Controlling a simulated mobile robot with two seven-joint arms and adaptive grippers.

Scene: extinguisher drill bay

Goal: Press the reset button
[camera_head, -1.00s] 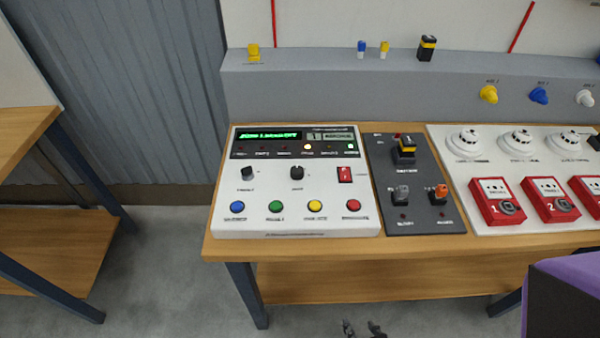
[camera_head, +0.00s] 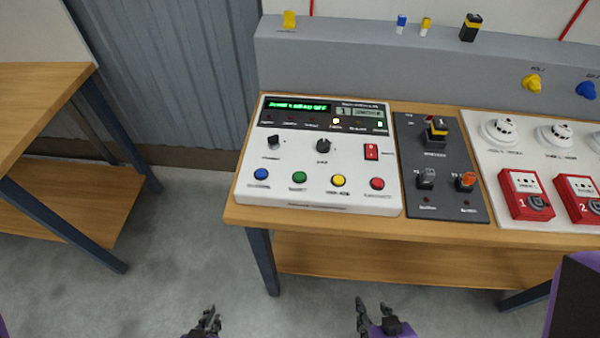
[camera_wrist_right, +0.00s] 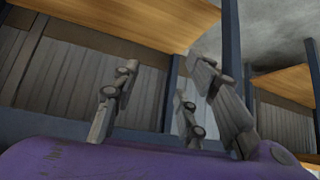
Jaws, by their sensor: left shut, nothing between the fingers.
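A white control panel (camera_head: 318,155) lies on the wooden table, with a lit green display (camera_head: 298,105) along its back. Its front row has a blue button (camera_head: 261,174), a green button (camera_head: 299,177), a yellow button (camera_head: 339,180) and a red button (camera_head: 377,184). Their labels are too small to read, so I cannot tell which is reset. My left gripper (camera_head: 211,316) is shut and empty, low in front of the table. My right gripper (camera_head: 373,306) is open and empty, also low in front. Its spread fingers show in the right wrist view (camera_wrist_right: 165,95). Neither gripper touches the panel.
The table's front edge (camera_head: 320,224) and lower shelf (camera_head: 390,260) lie ahead of my grippers. A dark switch panel (camera_head: 465,200) adjoins on the right, then red call points (camera_head: 527,195) and white detectors (camera_head: 500,130). Another wooden table (camera_head: 45,85) stands left. Open floor lies between.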

